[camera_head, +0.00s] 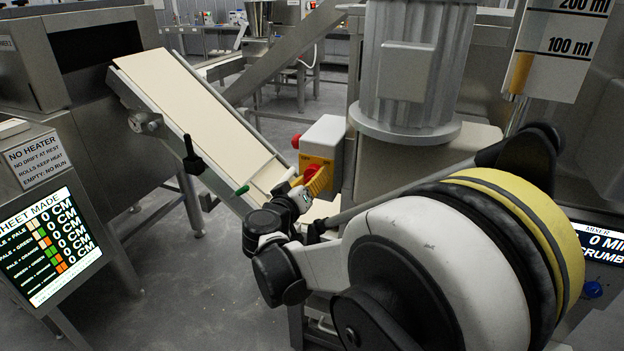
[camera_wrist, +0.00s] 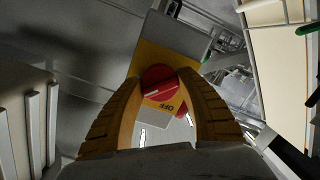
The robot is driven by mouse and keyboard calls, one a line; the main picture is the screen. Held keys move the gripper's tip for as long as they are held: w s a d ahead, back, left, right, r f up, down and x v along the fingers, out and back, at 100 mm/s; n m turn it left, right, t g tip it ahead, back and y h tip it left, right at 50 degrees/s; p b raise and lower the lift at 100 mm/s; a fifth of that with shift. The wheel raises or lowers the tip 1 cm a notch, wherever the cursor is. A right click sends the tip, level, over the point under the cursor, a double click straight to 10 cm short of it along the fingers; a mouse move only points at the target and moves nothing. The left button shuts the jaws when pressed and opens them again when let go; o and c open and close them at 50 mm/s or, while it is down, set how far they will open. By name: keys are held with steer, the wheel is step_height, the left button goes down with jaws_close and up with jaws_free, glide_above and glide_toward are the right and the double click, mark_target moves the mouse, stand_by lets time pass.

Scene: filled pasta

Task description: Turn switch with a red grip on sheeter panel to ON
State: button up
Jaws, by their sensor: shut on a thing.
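The switch with the red grip (camera_wrist: 160,83) sits on a yellow plate (camera_wrist: 151,58) in the wrist view. An OFF label shows on the plate just below the grip; no ON label can be made out. The two yellow fingers of my gripper (camera_wrist: 162,88) are shut on the red grip, one on each side. In the head view my gripper (camera_head: 315,179) reaches the yellow front of a white box (camera_head: 323,133) beside the sloped belt. The red grip (camera_head: 310,173) is partly hidden there by the fingers.
A red button (camera_head: 296,141) sticks out of the box's left side. The sloped belt (camera_head: 190,100) with a green-tipped lever (camera_head: 242,190) lies to the left. A grey motor (camera_head: 415,70) stands close on the right. A sheet display (camera_head: 50,245) stands at lower left.

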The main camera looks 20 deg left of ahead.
steer(key=o, duration=1.2)
steer(key=s, duration=0.4)
steer(key=s+r, duration=0.1)
steer(key=s, duration=0.3)
steer(key=s+a, duration=0.1)
steer(key=s, duration=0.2)
steer(key=shift+s+r, duration=0.15)
steer(key=shift+s, duration=0.25)
